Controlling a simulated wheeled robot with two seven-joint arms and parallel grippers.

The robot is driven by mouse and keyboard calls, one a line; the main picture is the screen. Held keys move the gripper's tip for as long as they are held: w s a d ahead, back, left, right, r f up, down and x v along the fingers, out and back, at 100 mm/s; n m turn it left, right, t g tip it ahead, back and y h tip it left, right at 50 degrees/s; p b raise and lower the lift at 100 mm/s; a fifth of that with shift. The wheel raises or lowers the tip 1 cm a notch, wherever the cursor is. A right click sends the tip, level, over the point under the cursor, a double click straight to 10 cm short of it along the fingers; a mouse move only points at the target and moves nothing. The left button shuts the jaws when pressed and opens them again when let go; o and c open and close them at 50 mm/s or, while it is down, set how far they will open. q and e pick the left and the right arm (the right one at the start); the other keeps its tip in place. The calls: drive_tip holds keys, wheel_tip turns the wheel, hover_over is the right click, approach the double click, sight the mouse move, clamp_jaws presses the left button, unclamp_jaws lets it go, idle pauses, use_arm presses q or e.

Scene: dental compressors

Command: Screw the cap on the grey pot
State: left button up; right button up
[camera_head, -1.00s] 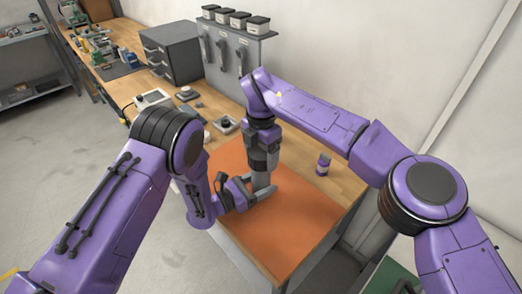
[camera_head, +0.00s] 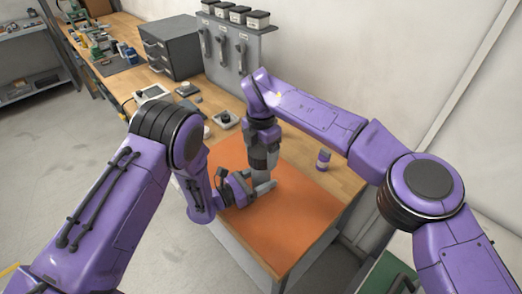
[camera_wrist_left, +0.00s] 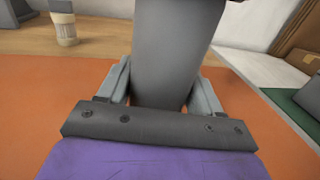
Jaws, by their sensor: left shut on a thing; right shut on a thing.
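The grey pot (camera_wrist_left: 178,50) stands between the fingers of my left gripper (camera_wrist_left: 162,88) in the left wrist view; its upper end runs out of the picture. In the head view my left gripper (camera_head: 264,187) reaches in from the left, low over the orange mat, shut on the pot. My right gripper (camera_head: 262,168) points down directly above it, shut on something. The cap is not visible; the right gripper hides the top of the pot. I cannot tell how the cap sits on the pot.
The orange mat (camera_head: 300,215) is bare around the grippers. A small purple and grey container (camera_head: 323,159) stands at its right side. A grey drawer cabinet (camera_head: 170,51) and a grey panel with handles (camera_head: 233,55) stand behind. A small square item (camera_head: 226,119) lies beyond the mat.

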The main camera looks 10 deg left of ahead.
drive_tip(key=shift+f, duration=0.2)
use_arm(q)
clamp_jaws()
use_arm(e)
drive_tip(key=m, duration=1.6)
drive_tip(key=shift+m, duration=0.3)
drive_tip(key=m, duration=0.5)
drive_tip(key=shift+a+f, duration=0.1)
drive_tip(key=shift+m, duration=1.1)
